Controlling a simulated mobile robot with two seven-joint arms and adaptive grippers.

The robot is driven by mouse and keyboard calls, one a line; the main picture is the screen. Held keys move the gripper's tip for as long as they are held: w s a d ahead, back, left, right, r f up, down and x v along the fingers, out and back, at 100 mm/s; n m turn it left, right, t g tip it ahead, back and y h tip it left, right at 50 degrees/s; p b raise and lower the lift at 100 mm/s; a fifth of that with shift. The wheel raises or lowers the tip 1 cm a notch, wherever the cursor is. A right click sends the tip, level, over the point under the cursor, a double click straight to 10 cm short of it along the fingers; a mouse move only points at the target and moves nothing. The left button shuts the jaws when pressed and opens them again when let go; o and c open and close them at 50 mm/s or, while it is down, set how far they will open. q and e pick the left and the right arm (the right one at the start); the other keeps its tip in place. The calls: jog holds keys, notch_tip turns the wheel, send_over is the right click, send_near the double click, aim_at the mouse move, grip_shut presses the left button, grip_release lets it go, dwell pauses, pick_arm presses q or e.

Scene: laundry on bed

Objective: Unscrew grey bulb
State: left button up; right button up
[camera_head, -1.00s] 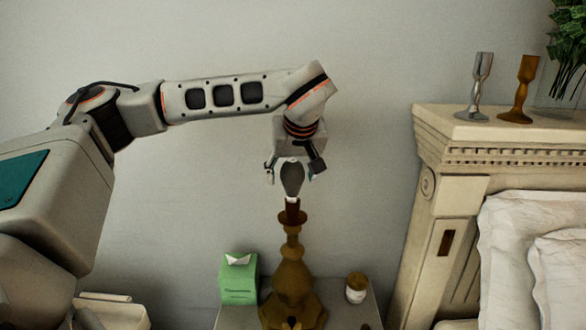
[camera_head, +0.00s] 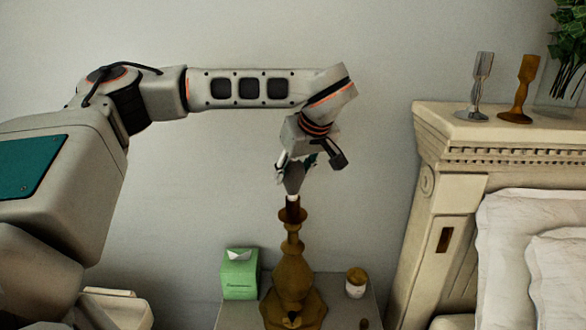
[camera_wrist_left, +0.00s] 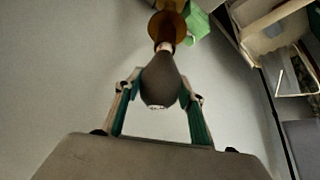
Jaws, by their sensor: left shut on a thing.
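A grey bulb (camera_head: 293,181) stands at the top of a brown-gold lamp base (camera_head: 293,268) in the head view. Its narrow end meets the lamp's socket. My left gripper (camera_head: 297,169) comes down on the bulb from above, tilted, and is shut on it. In the left wrist view, the fingers (camera_wrist_left: 163,86) stand on both sides of the grey bulb (camera_wrist_left: 159,78). There the bulb's white neck points to the brown lamp top (camera_wrist_left: 166,26). How far the bulb is threaded into the socket is hidden. My right gripper is not in view.
The lamp stands on a nightstand (camera_head: 345,316) between a green tissue box (camera_head: 240,276) and a white jar with a brown lid (camera_head: 356,284). The carved headboard (camera_head: 445,150) rises at the right, with two candle holders (camera_head: 482,85) on it. Bare wall lies behind the arm.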

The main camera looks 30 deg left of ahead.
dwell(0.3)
pick_arm(q)
jog(key=n+g, duration=0.1)
jog(key=n, duration=0.1)
jog(key=shift+n+y, duration=0.3)
jog(key=shift+n+g, duration=0.5)
jog(key=shift+n+g, duration=1)
jog(key=shift+n, duration=0.7)
jog(key=shift+n+g, duration=0.6)
jog(key=shift+n, duration=0.5)
jog(key=shift+n+g, duration=0.3)
jog(key=shift+n, duration=0.4)
